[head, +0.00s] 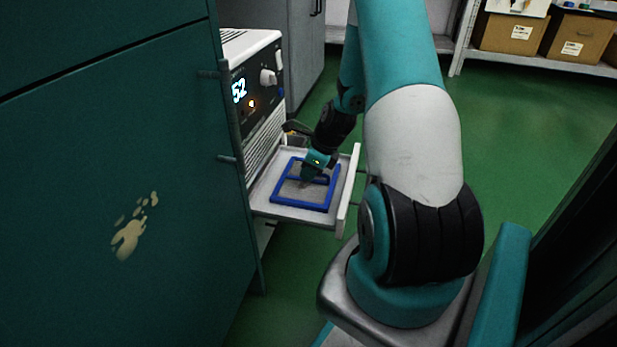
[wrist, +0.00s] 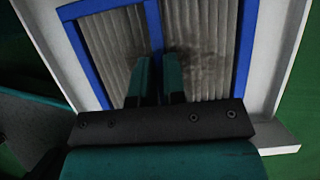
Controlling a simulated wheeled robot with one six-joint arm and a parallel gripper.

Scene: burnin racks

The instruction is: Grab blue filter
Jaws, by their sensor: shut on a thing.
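The blue filter (head: 300,206) is a square blue frame with a middle bar and grey pleated material. It lies in the pulled-out white drawer (head: 350,188) in the head view. In the wrist view the blue filter (wrist: 154,28) shows its middle bar running between my fingers. My gripper (head: 307,178) is over the filter's middle and is shut on that bar. In the wrist view my gripper (wrist: 159,62) has one finger on each side of the bar, and the fingers hide its near part. The filter appears to sit flat within the white drawer walls (wrist: 287,62).
The white machine (head: 262,95) with a lit "52" display stands behind the drawer. A large teal cabinet (head: 110,180) fills the left side close by. Brown boxes (head: 508,35) stand on a shelf at the back right. Green floor (head: 530,120) is open to the right.

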